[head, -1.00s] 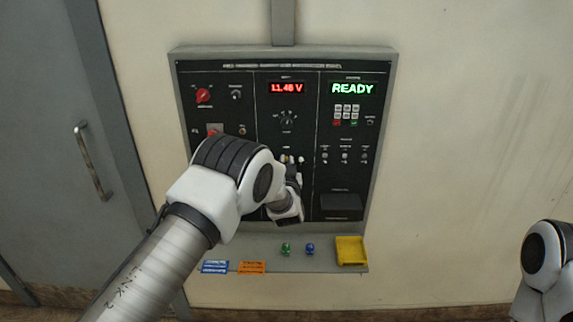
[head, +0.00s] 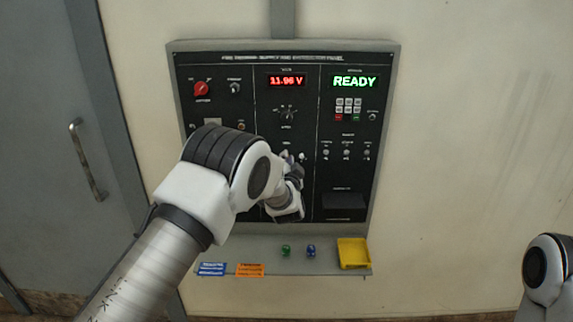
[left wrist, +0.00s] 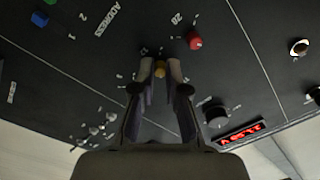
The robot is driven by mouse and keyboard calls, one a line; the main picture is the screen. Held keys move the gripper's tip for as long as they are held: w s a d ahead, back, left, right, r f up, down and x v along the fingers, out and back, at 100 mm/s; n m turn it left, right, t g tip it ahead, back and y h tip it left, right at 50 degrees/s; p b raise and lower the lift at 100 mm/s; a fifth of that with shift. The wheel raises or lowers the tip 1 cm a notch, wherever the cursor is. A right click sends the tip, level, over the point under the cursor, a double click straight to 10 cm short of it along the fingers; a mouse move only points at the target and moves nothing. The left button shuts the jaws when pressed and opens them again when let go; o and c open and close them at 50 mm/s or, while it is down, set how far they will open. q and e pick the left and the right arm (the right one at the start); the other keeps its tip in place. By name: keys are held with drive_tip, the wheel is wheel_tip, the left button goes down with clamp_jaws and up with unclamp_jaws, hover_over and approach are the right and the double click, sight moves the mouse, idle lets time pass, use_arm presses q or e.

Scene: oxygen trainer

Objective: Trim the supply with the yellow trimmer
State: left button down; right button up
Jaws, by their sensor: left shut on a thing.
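The yellow trimmer (left wrist: 160,69) is a small round knob on the black panel, seen in the left wrist view between the tips of my left gripper (left wrist: 159,80). The gripper is shut on it. In the head view my left gripper (head: 294,178) is at the lower middle of the panel (head: 345,180), and its wrist and arm hide what lies behind; I cannot make out the trimmer there. The red supply display (head: 287,81) reads 11.96 V. It also shows in the left wrist view (left wrist: 240,133), too slanted to read. My right gripper is out of view.
A green READY display (head: 355,81) is above a keypad at the upper right of the panel. A red knob (left wrist: 194,41) is close to the fingers. The shelf below holds blue and orange tags, green and blue small pieces (head: 311,251) and a yellow tray (head: 354,241).

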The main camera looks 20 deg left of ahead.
use_arm(q)
drive_tip(key=shift+m, duration=0.3)
drive_tip(key=c, duration=1.2)
unclamp_jaws()
drive_tip(key=shift+s+d, duration=0.1)
drive_tip(key=v, duration=1.1)
drive_tip(key=shift+s, duration=0.35)
drive_tip(key=shift+f, duration=0.1)
